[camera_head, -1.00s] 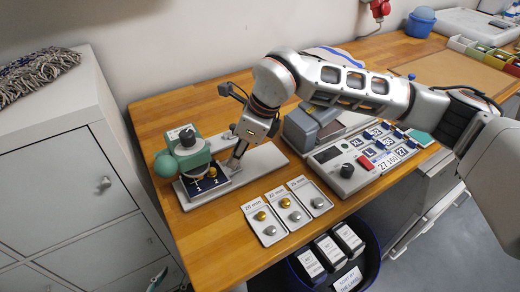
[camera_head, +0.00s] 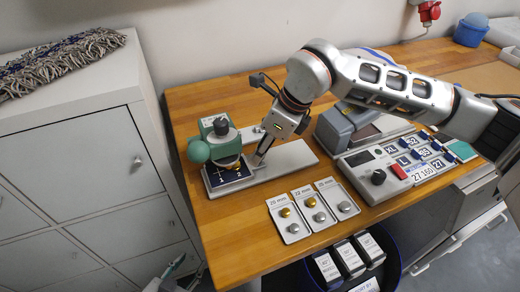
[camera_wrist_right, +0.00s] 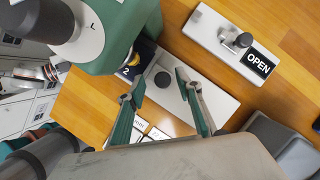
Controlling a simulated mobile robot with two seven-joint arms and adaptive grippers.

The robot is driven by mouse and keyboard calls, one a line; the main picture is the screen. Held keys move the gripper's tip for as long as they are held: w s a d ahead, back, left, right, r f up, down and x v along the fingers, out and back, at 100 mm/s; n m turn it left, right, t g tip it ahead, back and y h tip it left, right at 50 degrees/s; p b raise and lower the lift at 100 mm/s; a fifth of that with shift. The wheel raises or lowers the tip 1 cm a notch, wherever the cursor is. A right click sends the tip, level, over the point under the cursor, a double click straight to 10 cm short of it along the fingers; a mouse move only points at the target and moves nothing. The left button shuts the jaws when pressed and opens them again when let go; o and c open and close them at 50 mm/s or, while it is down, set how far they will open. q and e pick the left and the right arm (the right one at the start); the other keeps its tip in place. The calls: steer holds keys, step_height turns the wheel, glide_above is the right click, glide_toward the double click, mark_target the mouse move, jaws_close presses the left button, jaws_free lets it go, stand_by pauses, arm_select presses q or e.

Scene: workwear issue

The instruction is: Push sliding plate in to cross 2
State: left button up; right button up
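The green press (camera_head: 217,138) stands at the left of the wooden bench on a light base plate (camera_head: 290,158). The dark blue sliding plate (camera_head: 228,178), with white numbers and crosses, lies under the press head; its 2 end shows in the right wrist view (camera_wrist_right: 137,66). My right gripper (camera_head: 260,160) is right of the press, low over the base. A piece of my left gripper (camera_head: 172,274) shows at the bottom edge.
Three button trays (camera_head: 312,209) lie in front of the base. A control box (camera_head: 378,177) with a red button stands to the right. An OPEN sign (camera_wrist_right: 258,63) is behind the base. A dark bin (camera_head: 350,262) with boxes is below the bench edge.

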steer(key=v, duration=1.1)
steer(key=shift+d, duration=0.1)
